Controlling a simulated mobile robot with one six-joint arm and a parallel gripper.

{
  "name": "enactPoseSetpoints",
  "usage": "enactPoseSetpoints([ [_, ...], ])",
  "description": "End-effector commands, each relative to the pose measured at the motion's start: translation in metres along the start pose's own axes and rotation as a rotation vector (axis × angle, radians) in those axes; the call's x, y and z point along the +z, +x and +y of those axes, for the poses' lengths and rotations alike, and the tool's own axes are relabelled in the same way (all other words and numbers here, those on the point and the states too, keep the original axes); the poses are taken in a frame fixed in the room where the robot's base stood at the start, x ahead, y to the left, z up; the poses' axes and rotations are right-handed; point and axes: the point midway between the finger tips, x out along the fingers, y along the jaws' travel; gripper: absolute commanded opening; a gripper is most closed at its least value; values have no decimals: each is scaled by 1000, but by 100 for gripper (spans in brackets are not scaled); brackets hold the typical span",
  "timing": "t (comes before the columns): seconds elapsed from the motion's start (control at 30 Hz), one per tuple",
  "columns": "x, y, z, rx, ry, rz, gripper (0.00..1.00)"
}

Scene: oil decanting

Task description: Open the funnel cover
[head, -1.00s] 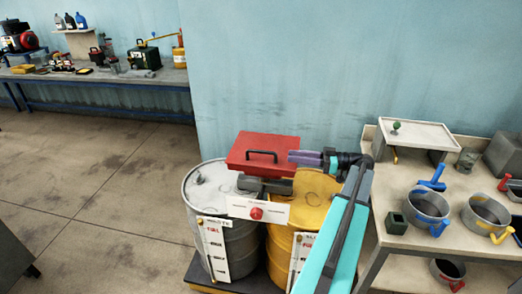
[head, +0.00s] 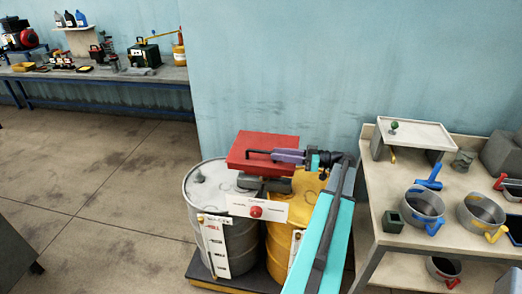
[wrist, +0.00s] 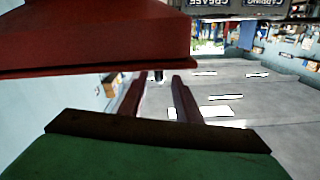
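The funnel cover (head: 250,142) is a red rectangular lid with a black bar handle (head: 256,154) on its front. It lies flat and closed over the two drums, and its red underside edge fills the upper left of the wrist view (wrist: 100,40). My gripper (head: 277,155) is at the right end of the handle, its purple fingers pointing left. In the wrist view, the fingers (wrist: 160,78) stand apart with a small dark piece, perhaps the handle, between their tips. Whether they touch it cannot be told.
A grey drum (head: 228,235) and a yellow drum (head: 280,245) stand under the cover, with a white sign bearing a red knob (head: 256,211) in front. A shelf table (head: 455,235) with several pots is at right.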

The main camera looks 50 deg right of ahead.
Motion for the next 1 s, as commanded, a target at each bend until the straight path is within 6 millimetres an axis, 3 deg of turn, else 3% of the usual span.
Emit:
enactPoseSetpoints([
  [0.3,-3,46,-1,-1,1,-1,30],
  [0.5,-2,66,0,0,1,0,30],
  [0.97,0,74,0,1,0,0,30],
  [1.0,0,74,0,1,0,0,24],
])
